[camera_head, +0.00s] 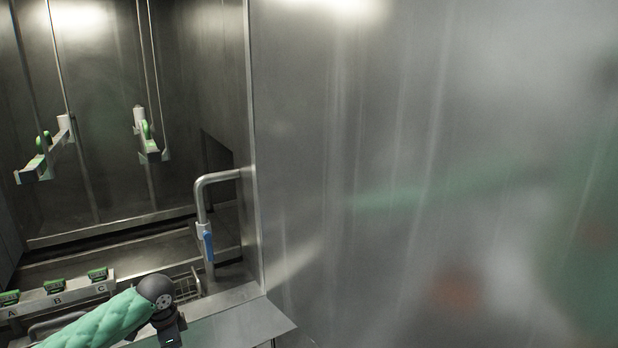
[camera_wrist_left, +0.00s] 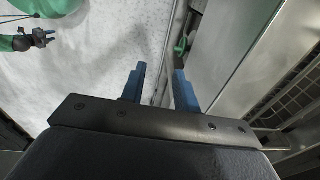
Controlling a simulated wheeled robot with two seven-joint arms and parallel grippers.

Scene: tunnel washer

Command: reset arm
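My left arm, with a green padded sleeve, comes in at the bottom left of the head view and ends in a dark wrist (camera_head: 158,292); its fingers are out of that picture. In the left wrist view my left gripper (camera_wrist_left: 160,82) shows two blue fingers standing apart with nothing between them. It is open and empty. My other green arm shows at the top left of the left wrist view. Its small dark right gripper (camera_wrist_left: 48,37) shows two prongs apart and nothing held between them. The right gripper is not in the head view.
A large steel panel (camera_head: 430,170) fills the right of the head view. A bent handle with a blue grip (camera_head: 208,242) stands at its left edge. A ledge marked A, B, C (camera_head: 58,298) holds green clips. Two hanging arms (camera_head: 148,140) and a wire basket (camera_head: 187,287) are nearby.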

